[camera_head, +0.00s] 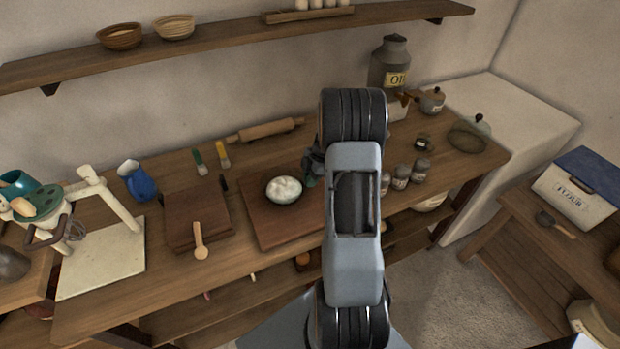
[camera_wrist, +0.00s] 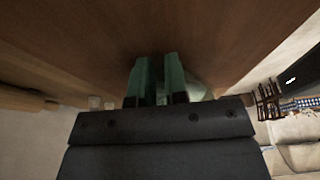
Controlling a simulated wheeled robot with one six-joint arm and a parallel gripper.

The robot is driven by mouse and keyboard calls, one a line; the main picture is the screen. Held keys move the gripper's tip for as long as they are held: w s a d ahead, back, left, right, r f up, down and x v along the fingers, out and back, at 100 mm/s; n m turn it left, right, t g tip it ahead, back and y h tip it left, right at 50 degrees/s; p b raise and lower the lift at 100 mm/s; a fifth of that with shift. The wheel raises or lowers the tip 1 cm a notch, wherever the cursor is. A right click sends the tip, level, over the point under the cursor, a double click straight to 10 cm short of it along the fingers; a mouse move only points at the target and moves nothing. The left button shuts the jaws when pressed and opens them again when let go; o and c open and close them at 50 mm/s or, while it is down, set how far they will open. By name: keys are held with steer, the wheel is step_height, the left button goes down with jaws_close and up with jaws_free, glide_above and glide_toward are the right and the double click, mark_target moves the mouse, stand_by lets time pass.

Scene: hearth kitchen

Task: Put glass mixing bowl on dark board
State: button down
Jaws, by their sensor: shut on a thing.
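The glass mixing bowl (camera_head: 284,190), holding something white, shows in the head view over the reddish-brown board (camera_head: 263,228). I cannot tell whether it touches that board. My gripper (camera_head: 311,178) is at the bowl's right side, partly hidden behind my arm, and is shut on the bowl. In the wrist view, the green fingers of my gripper (camera_wrist: 161,78) point toward a brown wooden surface, with part of the pale bowl (camera_wrist: 197,90) beside them. The darker board (camera_head: 183,214) lies to the left, with a wooden spoon (camera_head: 200,243) across its front edge.
Two brushes (camera_head: 211,158) and a rolling pin (camera_head: 266,130) lie behind. Several small jars (camera_head: 401,177) stand right of my arm. A shelf (camera_head: 220,45) runs above.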

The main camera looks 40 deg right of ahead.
steer(key=shift+f, duration=0.1)
steer(key=c, duration=1.1)
jaws_free()
steer(key=shift+c, duration=0.2)
steer(key=w+b+v, duration=0.1)
steer(key=v, duration=1.1)
steer(key=s+a+r+m+h, duration=0.1)
steer(key=s+a+r+m, duration=0.15)
steer(key=a, duration=0.45)
steer(key=s+a+r+m+h, duration=0.1)
steer(key=s+a+r+m, duration=0.1)
steer(key=a+r+m, duration=0.3)
steer(key=s+a+f+m+t+h, duration=0.1)
steer(key=s+a+m+t, duration=0.2)
steer(key=s+a+m, duration=0.5)
steer(key=shift+s+a+h, duration=0.4)
steer(key=shift+s+a, duration=0.95)
steer(key=shift+a, duration=0.85)
